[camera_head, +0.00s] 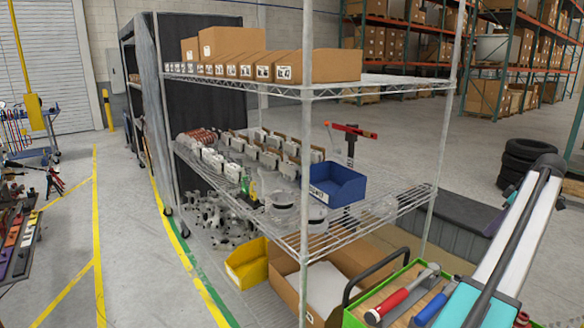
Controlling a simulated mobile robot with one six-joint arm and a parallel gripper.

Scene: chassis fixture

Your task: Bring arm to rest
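My arm (510,235) shows at the right edge as a long pale link with a dark strip along it. It slants from the upper right down to the bottom of the picture, with a teal part (462,304) at its lower end. My gripper is not visible, so I cannot see whether it is open or holds anything.
A wire shelf rack (300,245) stands ahead, with cardboard boxes (285,66) on top and metal parts and a blue bin (338,186) on the middle shelf. A green-edged tray with a red-handled hammer (402,295) is close by my arm. Tires (524,160) stand behind.

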